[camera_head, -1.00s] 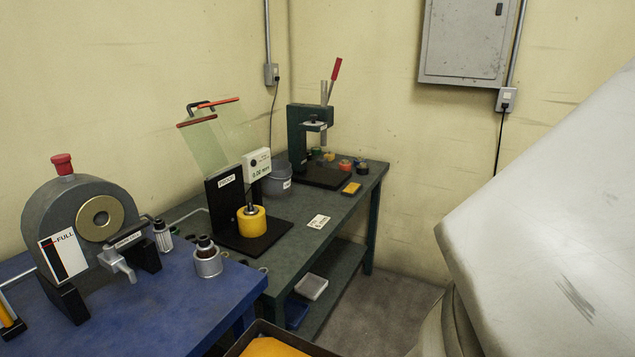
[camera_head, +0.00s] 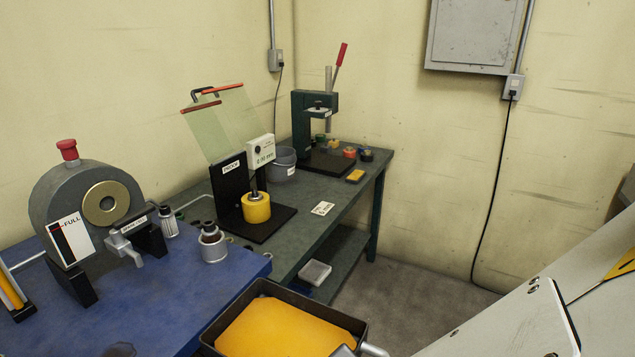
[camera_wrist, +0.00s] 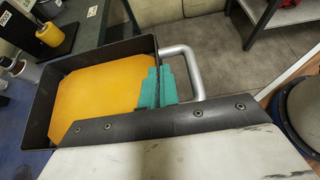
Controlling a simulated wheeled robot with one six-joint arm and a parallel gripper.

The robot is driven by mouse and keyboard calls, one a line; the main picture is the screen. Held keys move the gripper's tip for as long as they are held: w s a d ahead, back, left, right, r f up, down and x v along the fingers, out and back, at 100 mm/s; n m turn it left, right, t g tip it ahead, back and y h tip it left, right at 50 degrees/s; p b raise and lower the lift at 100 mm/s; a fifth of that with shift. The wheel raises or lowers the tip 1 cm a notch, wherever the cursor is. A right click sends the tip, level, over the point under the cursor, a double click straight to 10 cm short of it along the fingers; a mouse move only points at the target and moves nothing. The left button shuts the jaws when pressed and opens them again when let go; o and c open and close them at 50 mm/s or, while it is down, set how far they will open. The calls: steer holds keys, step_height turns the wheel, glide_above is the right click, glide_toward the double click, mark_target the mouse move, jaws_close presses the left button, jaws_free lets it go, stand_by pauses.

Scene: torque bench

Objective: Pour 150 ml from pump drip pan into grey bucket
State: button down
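The pump drip pan (camera_head: 358,325) is a dark rectangular tray holding flat orange-yellow liquid, low in the head view. It also fills the left of the wrist view (camera_wrist: 40,105), looking nearly level, with a bent silver handle (camera_wrist: 188,60) on its right side. My gripper (camera_wrist: 162,86) shows teal fingers close together at the pan's handle side; they look shut on it, though the contact is partly hidden. The grey bucket (camera_head: 283,168) stands upright on the green bench, partly hidden behind the gauge stand; its inside is not visible.
The black gauge stand (camera_head: 228,195) with a yellow cylinder (camera_head: 256,208) and raised clear shield (camera_head: 215,125) stands before the bucket. A green press (camera_head: 300,125) is behind. The blue bench (camera_head: 170,290) carries a grey drum device (camera_head: 60,190). Open floor (camera_head: 410,290) lies right.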

steer(key=w+d, duration=0.3)
steer(key=w, duration=2.2)
steer(key=w+d+f+n+y, duration=0.1)
steer(key=w+d+f, duration=0.1)
steer(key=w+d, duration=0.5)
steer(key=w+d+f, duration=0.3)
steer(key=w+d, duration=0.5)
steer(key=d, duration=0.6)
steer(key=shift+w+d+f+n+t+y, duration=0.15)
steer(key=shift+w+f+n+t+y, duration=0.15)
steer(key=shift+n+y, duration=0.1)
